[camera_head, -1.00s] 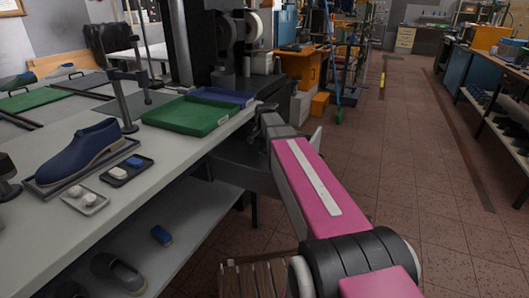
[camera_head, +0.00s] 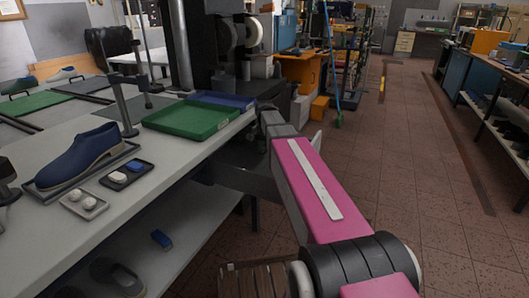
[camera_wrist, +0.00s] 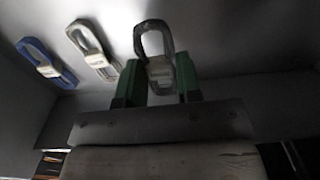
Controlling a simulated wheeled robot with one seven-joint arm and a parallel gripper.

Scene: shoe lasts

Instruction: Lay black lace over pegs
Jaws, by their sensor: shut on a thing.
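In the wrist view, a looped dark lace (camera_wrist: 168,42) with a pale band stands between the green fingers of my gripper (camera_wrist: 158,76). The fingers are closed at the band, and the loop reaches out past their tips. A blue lace (camera_wrist: 35,52) and a whitish lace (camera_wrist: 86,40), each looped with a pale band, lie to the left on a grey surface. The wrist view is dim, and I cannot tell whether the dark lace touches that surface. The head view shows neither my gripper nor the laces. I cannot make out the pegs in either view.
The long bench (camera_head: 135,190) holds a blue shoe (camera_head: 80,157) on a tray, two small trays, a green tray (camera_head: 192,120) and a blue tray (camera_head: 222,99). The lower shelf (camera_head: 190,235) holds a blue item and a dark shoe. The aisle floor at right is open.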

